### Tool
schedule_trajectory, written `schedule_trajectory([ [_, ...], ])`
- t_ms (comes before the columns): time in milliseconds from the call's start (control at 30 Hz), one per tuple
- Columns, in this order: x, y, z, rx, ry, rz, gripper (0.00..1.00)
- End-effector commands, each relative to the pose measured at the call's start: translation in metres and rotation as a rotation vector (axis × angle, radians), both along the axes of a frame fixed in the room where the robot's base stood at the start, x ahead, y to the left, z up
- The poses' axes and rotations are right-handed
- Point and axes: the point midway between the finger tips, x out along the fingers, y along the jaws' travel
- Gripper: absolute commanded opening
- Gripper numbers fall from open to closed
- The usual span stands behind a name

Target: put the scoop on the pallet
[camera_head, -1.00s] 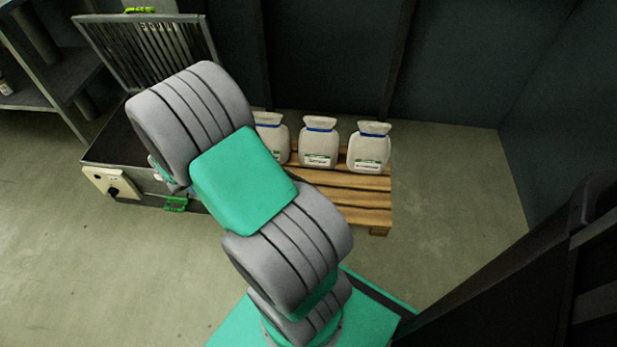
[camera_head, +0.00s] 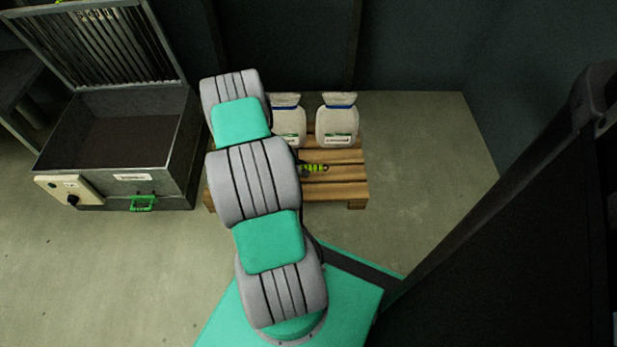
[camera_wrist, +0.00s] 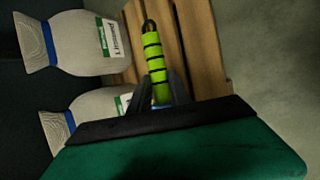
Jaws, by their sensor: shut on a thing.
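The scoop (camera_wrist: 154,58) shows in the wrist view as a bright green handle with black rings and a black loop at its end. My gripper (camera_wrist: 163,98) is shut on this handle, and its body hides the rest of the scoop. In the head view, the handle of the scoop (camera_head: 315,168) sticks out to the right of my arm, which hides the gripper. The wooden pallet (camera_head: 335,188) lies beneath it, and the handle is over its slats. I cannot tell whether the scoop touches them. The pallet (camera_wrist: 205,50) also fills the middle of the wrist view.
White bags with blue ties stand along the pallet's back, one (camera_head: 337,122) right and one (camera_head: 290,120) partly behind my arm. An open metal box (camera_head: 165,185) with a raised grated lid stands left. The pallet's front right slats look clear.

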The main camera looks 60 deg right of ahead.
Motion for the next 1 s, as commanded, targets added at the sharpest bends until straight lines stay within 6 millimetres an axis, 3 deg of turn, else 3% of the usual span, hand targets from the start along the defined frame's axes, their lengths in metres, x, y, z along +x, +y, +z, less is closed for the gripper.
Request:
schedule_trajectory([
  [33, -0.005, -0.007, -0.021, 0.003, 0.002, -0.002, 0.0],
  [100, -0.009, -0.016, -0.034, 0.004, 0.002, 0.0, 0.0],
  [333, -0.016, -0.035, -0.054, 0.003, 0.001, 0.001, 0.0],
  [500, -0.017, -0.036, -0.084, 0.004, 0.002, 0.004, 0.0],
  [833, -0.017, -0.036, -0.085, 0.004, 0.002, 0.003, 0.0],
  [867, -0.017, -0.036, -0.084, 0.004, 0.002, 0.003, 0.25],
  [1000, -0.017, -0.036, -0.084, 0.004, 0.002, 0.003, 0.37],
])
